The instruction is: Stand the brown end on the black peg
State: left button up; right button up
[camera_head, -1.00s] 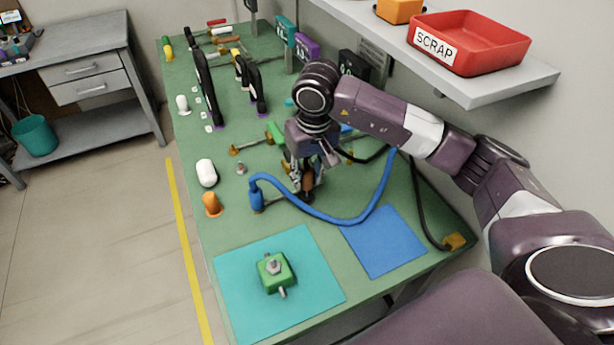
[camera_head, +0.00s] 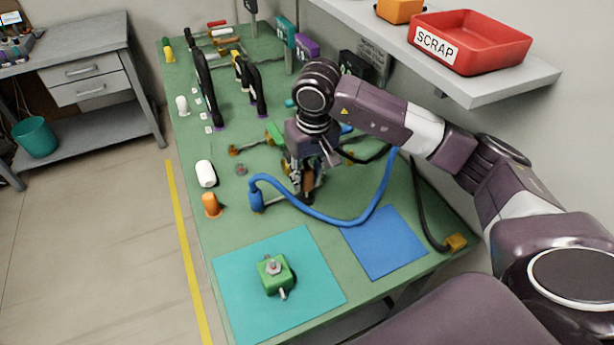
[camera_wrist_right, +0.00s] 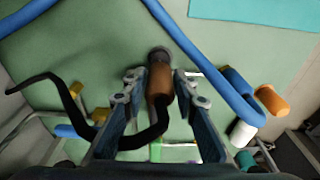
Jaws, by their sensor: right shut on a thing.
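The brown end (camera_head: 308,180) is a brown cylinder on a black cable, held roughly upright low over the green bench. It also shows in the right wrist view (camera_wrist_right: 159,85), between the fingers of my right gripper (camera_wrist_right: 157,82). In the head view my right gripper (camera_head: 302,175) is shut on it, partly hiding it. The black peg (camera_wrist_right: 159,55) shows as a dark round shape at the brown end's tip. The two line up and look touching, but I cannot tell how far the end sits on the peg. My left gripper is not in view.
A blue hose (camera_head: 335,217) with a blue end (camera_head: 256,197) curves close in front of my gripper. An orange end (camera_head: 211,205) and a white one (camera_head: 205,173) stand to the left. A teal mat (camera_head: 235,300) carries a green block (camera_head: 275,274). The blue mat (camera_head: 382,243) is bare.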

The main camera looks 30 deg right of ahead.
aim_at(309, 172)
pick_arm(q)
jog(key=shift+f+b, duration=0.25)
jog(key=shift+b, duration=0.05)
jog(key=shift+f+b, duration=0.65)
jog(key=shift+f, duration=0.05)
pick_arm(e)
jog(key=shift+f, duration=0.65)
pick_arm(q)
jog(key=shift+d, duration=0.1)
pick_arm(e)
jog(key=shift+f, duration=0.1)
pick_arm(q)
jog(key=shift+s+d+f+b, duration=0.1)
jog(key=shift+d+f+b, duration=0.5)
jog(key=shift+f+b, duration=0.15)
pick_arm(e)
jog(key=shift+f, duration=0.65)
